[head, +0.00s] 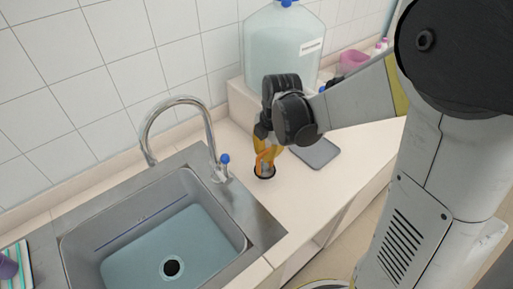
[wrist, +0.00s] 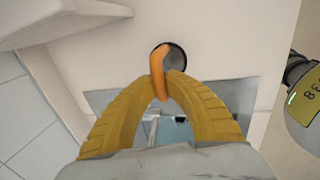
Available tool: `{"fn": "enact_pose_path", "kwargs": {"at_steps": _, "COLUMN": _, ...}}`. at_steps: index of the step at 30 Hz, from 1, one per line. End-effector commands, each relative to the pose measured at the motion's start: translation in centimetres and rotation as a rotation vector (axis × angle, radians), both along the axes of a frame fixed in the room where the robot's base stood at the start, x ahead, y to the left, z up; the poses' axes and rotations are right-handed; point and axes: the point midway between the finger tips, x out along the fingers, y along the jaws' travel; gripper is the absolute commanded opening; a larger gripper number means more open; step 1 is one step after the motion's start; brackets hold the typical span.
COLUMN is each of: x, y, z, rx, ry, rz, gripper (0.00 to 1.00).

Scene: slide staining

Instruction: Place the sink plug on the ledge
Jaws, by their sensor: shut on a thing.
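The sink plug is a black disc (head: 264,173) with an orange handle. My gripper (head: 265,158) is shut on the orange handle, pointing down over the pale counter to the right of the sink. The disc is at or just above the counter; I cannot tell whether it touches. In the wrist view, the yellow fingers (wrist: 161,82) close around the orange handle (wrist: 157,62), and part of the black disc (wrist: 177,58) shows behind it. A raised pale ledge (head: 240,104) runs behind the counter, under the large jug.
The metal sink (head: 75,240) holds water, with a dark drain (head: 172,267) in its floor. A curved tap (head: 182,101) stands behind it. A large blue-capped jug (head: 282,48) stands on the ledge. A flat grey object (head: 316,153) lies right of my gripper.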

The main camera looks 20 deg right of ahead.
Motion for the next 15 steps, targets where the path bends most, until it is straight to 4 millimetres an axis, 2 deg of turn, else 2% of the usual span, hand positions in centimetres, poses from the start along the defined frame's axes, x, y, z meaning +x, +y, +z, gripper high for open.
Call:
{"fn": "enact_pose_path", "kwargs": {"at_steps": 4, "x": 0.2, "y": 0.1, "z": -1.2, "rx": 0.000, "ry": 0.000, "rz": 0.000, "gripper": 0.00}}
{"fn": "enact_pose_path", "kwargs": {"at_steps": 9, "x": 0.2, "y": 0.1, "z": -3.9, "rx": 0.000, "ry": 0.000, "rz": 0.000, "gripper": 0.00}}
{"fn": "enact_pose_path", "kwargs": {"at_steps": 15, "x": 0.1, "y": 0.0, "z": -4.0, "rx": 0.000, "ry": 0.000, "rz": 0.000, "gripper": 0.00}}
